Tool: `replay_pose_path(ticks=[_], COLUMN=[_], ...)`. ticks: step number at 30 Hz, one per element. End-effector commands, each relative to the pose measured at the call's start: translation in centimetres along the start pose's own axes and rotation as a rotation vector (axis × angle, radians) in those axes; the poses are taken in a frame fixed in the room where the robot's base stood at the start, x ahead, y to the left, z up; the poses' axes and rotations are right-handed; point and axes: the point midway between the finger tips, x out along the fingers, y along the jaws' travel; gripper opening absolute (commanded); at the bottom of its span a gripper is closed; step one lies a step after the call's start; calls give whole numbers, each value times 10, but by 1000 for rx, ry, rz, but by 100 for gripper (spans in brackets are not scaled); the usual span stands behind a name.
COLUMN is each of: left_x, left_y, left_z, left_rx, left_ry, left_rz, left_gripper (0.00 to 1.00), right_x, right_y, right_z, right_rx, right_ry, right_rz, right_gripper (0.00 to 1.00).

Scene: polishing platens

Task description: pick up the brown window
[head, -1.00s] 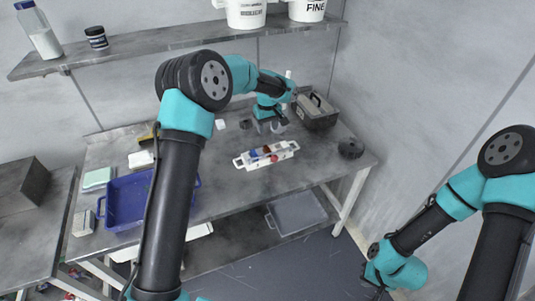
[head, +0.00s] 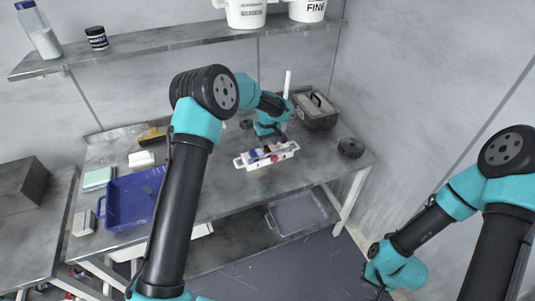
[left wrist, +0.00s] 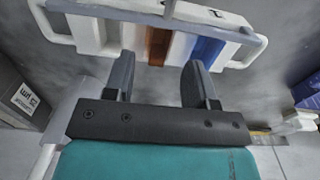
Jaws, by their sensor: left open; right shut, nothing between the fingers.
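The brown window (left wrist: 158,46) is a flat brown piece standing in a white rack (left wrist: 92,35), beside a blue piece (left wrist: 207,50), in the left wrist view. In the head view the rack (head: 248,162) lies on the bench with small coloured pieces in it. My left gripper (left wrist: 158,78) is open, its two fingers apart just short of the brown window and roughly in line with it. In the head view my left gripper (head: 272,139) is at the rack's back side, its fingers partly hidden. My right gripper (head: 377,284) hangs low at the right, away from the bench, its fingers hardly visible.
A blue bin (head: 128,200) stands on the bench's left part. A dark toolbox (head: 316,111) and a round black object (head: 351,148) lie right of the rack. A shelf (head: 180,48) hangs above. The bench front before the rack is clear.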

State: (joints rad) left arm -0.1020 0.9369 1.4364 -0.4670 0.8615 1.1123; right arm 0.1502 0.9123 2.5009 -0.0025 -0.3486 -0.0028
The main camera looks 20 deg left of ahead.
Motion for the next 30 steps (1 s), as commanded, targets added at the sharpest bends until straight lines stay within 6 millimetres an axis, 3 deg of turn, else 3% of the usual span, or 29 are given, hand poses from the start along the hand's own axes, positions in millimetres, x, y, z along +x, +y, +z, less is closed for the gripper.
replay_pose_path(ticks=[8, 23, 30], left_x=[36, 38, 38], left_y=[0, 1, 1], left_z=[-2, -2, -2], left_rx=[0, -1, -1], left_ry=[-1, 1, 1], left_rz=[2, 3, 3], left_gripper=[51, 51, 31], right_x=[0, 0, 0], right_y=[0, 0, 0], right_z=[0, 0, 0], right_rx=[0, 0, 0], right_ry=[0, 0, 0], right_rz=[0, 0, 0], right_gripper=[0, 0, 0])
